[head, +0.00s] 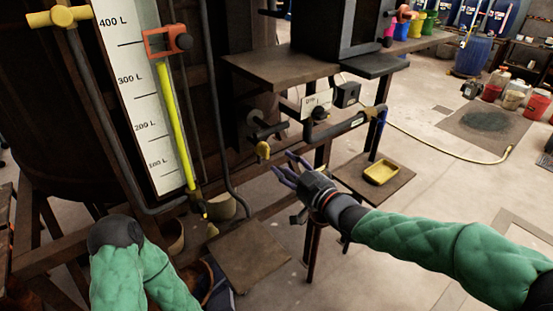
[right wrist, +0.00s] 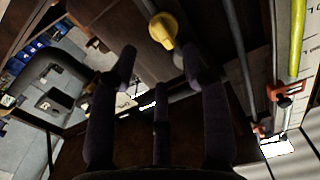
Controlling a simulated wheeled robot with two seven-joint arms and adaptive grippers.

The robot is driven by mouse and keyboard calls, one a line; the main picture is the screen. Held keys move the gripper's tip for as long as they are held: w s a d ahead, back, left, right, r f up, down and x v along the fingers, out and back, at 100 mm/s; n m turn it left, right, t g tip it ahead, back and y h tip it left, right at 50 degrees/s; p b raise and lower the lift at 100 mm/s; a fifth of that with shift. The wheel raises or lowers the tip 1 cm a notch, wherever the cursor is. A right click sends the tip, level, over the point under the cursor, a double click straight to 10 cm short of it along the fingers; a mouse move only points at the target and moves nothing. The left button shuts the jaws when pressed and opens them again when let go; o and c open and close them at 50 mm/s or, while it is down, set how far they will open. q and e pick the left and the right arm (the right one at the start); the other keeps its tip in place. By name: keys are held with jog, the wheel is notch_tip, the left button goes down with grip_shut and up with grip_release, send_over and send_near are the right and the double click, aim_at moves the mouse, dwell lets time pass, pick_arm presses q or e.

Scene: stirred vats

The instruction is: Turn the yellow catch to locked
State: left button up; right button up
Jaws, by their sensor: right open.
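The yellow catch (head: 263,149) is a small rounded yellow knob below dark pipework near the middle of the head view. It also shows in the right wrist view (right wrist: 163,30), at the top, just beyond the fingers. My right gripper (head: 283,163) is open and empty, with its dark fingers pointing at the catch from the right. In the right wrist view the fingertips (right wrist: 160,62) are spread, with the catch ahead of the gap between them, apparently not touching. Any lock marking on the catch is too small to read. My left gripper is not in view; only part of that arm shows.
A white level scale (head: 145,90) with an orange slider (head: 167,42) stands at left. A grey bent pipe (head: 345,128) runs just above my right gripper. A dark shelf (head: 280,68) overhangs the catch. A yellow tray (head: 382,172) sits on a low board at right.

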jog(key=v, duration=0.4)
jog(key=shift+s+d, duration=0.15)
jog(key=shift+s, duration=0.15)
notch_tip(320, 180, down, 32)
jog(key=s+d+m+g+h, duration=0.3)
jog(key=m+g+h, duration=0.2)
jog(key=m+g, duration=0.1)
jog(key=s+f+m+g+h, duration=0.1)
jog(key=s+f+m+g, duration=0.2)
jog(key=s+f+g, duration=0.5)
jog(key=s+f, duration=1.2)
jog(key=s, duration=0.2)
jog(key=shift+h, duration=0.3)
jog(key=shift+w+a, duration=0.1)
jog(key=shift+w, duration=0.05)
